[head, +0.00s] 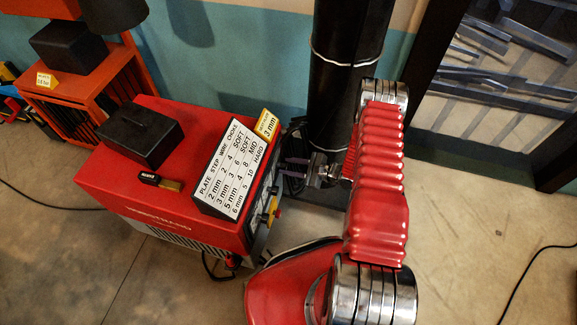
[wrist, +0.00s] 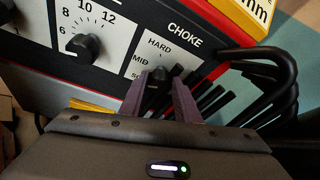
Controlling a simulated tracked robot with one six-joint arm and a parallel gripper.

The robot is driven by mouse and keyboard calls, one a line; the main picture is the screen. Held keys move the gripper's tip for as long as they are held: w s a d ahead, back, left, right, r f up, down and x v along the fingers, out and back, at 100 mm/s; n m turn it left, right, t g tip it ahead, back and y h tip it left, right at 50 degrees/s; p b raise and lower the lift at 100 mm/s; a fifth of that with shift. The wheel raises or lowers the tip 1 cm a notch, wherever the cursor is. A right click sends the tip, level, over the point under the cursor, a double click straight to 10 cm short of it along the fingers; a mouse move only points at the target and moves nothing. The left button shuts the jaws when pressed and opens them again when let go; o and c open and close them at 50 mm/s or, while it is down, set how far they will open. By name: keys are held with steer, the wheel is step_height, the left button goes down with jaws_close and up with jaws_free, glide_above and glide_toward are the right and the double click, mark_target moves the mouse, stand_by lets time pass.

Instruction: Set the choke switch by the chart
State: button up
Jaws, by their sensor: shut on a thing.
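The red machine (head: 160,205) stands on the floor with a white chart (head: 228,175) tilted on top. The chart's 3 mm row reads step 3, wire 6, choke SOFT. A yellow tag (head: 267,125) beside it reads 3 mm. The wrist view shows the choke panel (wrist: 176,46) with HARD, MID and a partly hidden lowest label. My gripper (wrist: 170,84) has its purple fingers shut on the black choke switch (wrist: 157,80). Its pointing direction is hard to tell. In the head view my gripper (head: 292,165) is at the machine's front face, its tips partly hidden.
A numbered dial (wrist: 88,46) sits left of the choke panel. Thick black cables (wrist: 268,85) crowd the right side. A black box (head: 140,135) and a small block (head: 160,181) lie on the machine. An orange shelf (head: 85,95) stands behind left.

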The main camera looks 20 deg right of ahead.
steer(key=n+t, duration=0.1)
steer(key=n, duration=0.1)
steer(key=shift+s+a+f+n+t+h, duration=0.2)
steer(key=shift+n+t+h, duration=0.1)
steer(key=shift+t+h, duration=0.1)
steer(key=shift+s+f+n+t, duration=0.1)
steer(key=shift+n+t, duration=0.7)
steer(key=shift+n, duration=0.7)
steer(key=o, duration=1)
steer(key=shift+o, duration=0.2)
steer(key=v, duration=1.3)
steer(key=shift+s, duration=0.4)
steer(key=shift+d, duration=0.1)
